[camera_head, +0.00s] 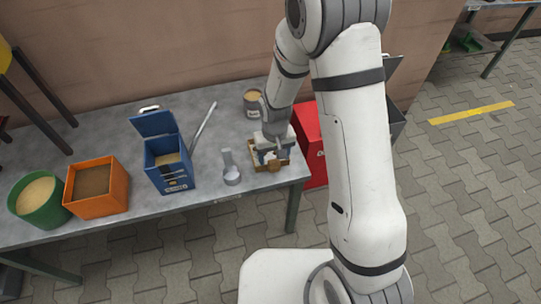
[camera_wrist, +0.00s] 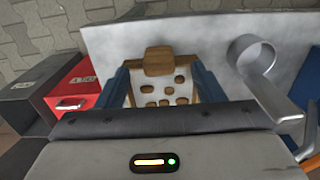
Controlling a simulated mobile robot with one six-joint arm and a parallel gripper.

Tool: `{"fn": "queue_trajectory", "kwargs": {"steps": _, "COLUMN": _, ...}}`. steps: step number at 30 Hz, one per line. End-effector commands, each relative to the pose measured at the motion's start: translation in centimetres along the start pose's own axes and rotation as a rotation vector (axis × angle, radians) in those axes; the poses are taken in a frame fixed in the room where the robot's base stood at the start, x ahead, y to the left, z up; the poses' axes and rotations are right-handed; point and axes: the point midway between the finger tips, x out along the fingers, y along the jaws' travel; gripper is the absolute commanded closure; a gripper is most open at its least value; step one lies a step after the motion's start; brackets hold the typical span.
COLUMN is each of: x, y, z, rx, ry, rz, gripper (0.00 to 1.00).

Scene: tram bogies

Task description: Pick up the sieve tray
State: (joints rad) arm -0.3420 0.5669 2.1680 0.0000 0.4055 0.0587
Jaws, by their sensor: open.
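The sieve tray (camera_head: 274,167) is a small tan wooden tray near the front right corner of the grey workbench. In the wrist view the sieve tray (camera_wrist: 158,62) shows a tab at its far end and a pale floor with several brown spots, which may be holes or lumps. My gripper (camera_head: 268,153) is right above it, pointing down. In the wrist view the blue fingers of my gripper (camera_wrist: 162,84) stand apart, one on each side of the tray. I cannot tell whether they touch it. The tray's near end is hidden by the gripper body.
A metal scoop (camera_head: 231,176) lies just left of the tray. A red box (camera_head: 310,145) and a dark grey box (camera_wrist: 30,98) stand beyond the bench's right end. A blue lidded box (camera_head: 170,175), orange bin (camera_head: 97,205), green tub (camera_head: 45,217) and grey can (camera_head: 253,110) share the bench.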

Motion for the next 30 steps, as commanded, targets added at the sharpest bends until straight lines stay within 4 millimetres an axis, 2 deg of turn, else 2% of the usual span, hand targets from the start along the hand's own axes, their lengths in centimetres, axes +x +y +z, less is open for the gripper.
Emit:
{"fn": "queue_trajectory", "kwargs": {"steps": 18, "x": 7.1, "y": 0.2, "z": -0.3, "rx": 0.001, "ry": -0.002, "rz": 0.000, "gripper": 0.38}}
{"fn": "queue_trajectory", "kwargs": {"steps": 26, "x": 7.4, "y": 0.3, "z": -0.3, "rx": 0.002, "ry": -0.001, "rz": 0.000, "gripper": 0.38}}
{"fn": "queue_trajectory", "kwargs": {"steps": 30, "x": 7.3, "y": 0.3, "z": -0.3, "rx": 0.002, "ry": -0.001, "rz": 0.000, "gripper": 0.48}}
